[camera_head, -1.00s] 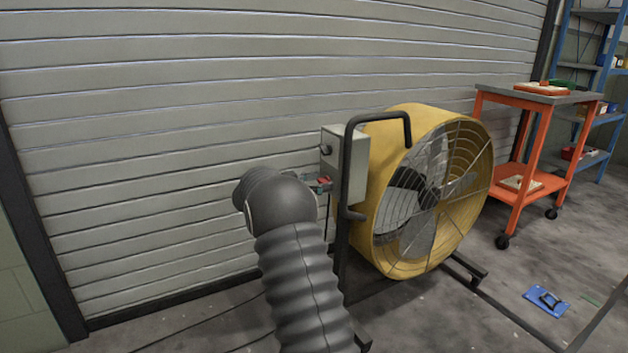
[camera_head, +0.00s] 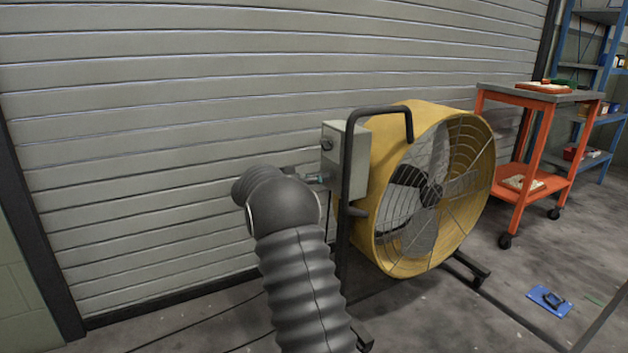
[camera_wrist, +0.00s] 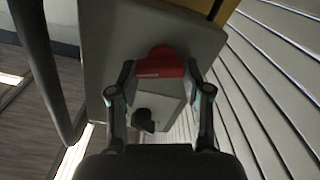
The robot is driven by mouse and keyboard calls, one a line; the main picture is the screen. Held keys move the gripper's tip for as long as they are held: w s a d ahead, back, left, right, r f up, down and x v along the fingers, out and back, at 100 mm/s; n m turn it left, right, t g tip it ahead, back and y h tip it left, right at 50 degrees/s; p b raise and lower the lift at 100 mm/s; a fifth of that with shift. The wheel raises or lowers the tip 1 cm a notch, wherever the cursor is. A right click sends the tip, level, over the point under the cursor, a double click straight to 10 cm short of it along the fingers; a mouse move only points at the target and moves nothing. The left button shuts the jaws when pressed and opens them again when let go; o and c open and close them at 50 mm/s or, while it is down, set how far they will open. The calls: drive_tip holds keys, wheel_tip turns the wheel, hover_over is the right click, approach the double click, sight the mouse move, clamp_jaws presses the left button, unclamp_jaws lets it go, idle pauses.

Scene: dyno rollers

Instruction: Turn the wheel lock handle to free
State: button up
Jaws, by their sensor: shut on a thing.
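The red handle (camera_wrist: 160,65) is on the grey control box (camera_wrist: 100,35) and lies between the two fingertips of my gripper (camera_wrist: 160,78) in the wrist view. My gripper is shut on this handle. In the head view my gripper (camera_head: 318,178) is at the left side of the control box (camera_head: 346,155), and only a small part of it shows past my dark arm. The red handle is hidden in the head view. A black knob (camera_wrist: 143,120) shows below the red handle in the wrist view.
A large yellow fan (camera_head: 405,250) stands right of the box, with a black tube frame (camera_head: 345,250) close by. The shutter wall (camera_head: 150,120) is behind. An orange cart (camera_head: 515,190) and a blue plate (camera_head: 538,292) on the floor are farther right.

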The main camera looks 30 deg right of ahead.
drive_tip(key=shift+w+d+n+p, duration=0.15)
drive_tip(key=shift+n+p, duration=0.6)
drive_tip(key=shift+n, duration=2.7)
drive_tip(key=shift+w+a+n+p, duration=0.1)
drive_tip(key=shift+n+p, duration=0.65)
drive_tip(key=shift+n, duration=2.7)
drive_tip(key=shift+d, duration=0.1)
drive_tip(key=o, duration=1.2)
drive_tip(key=shift+d, duration=0.1)
drive_tip(key=shift+c, duration=0.2)
drive_tip(key=shift+a+f, duration=0.1)
drive_tip(key=shift+a, duration=0.1)
